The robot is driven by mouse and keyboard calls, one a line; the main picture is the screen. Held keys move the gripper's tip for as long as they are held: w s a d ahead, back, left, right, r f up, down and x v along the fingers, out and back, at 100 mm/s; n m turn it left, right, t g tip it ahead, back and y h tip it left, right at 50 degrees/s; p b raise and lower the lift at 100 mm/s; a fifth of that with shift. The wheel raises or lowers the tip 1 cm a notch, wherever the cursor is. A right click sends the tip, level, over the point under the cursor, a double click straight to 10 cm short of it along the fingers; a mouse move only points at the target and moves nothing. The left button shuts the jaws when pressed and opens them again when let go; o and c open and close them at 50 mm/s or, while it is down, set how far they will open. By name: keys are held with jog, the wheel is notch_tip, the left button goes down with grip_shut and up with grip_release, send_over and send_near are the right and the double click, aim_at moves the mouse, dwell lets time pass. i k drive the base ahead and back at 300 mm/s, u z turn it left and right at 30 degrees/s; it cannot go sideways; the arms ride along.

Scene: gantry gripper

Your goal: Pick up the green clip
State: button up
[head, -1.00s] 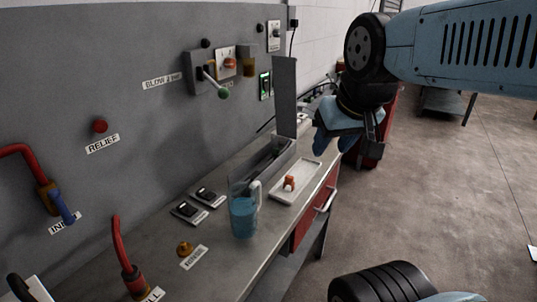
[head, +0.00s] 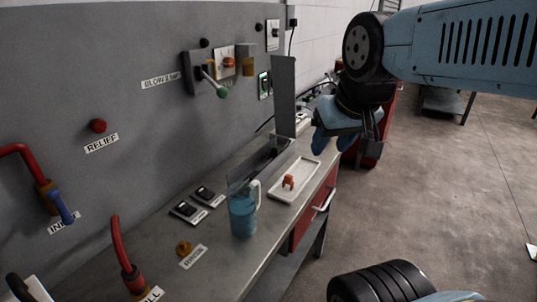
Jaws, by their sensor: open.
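No green clip can be made out in the head view.
A blue jug (head: 242,216) stands left of the tray, beside a grey trough (head: 245,178). A tall grey post (head: 284,95) rises behind. Open floor lies right.

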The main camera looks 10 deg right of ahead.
aim_at(275, 150)
jog(key=z, duration=1.25)
jog(key=i, duration=0.1)
jog(key=u, duration=3.15)
jog(key=k, duration=0.9)
jog(key=z, duration=0.95)
jog(key=i, duration=0.95)
jog(key=z, duration=0.1)
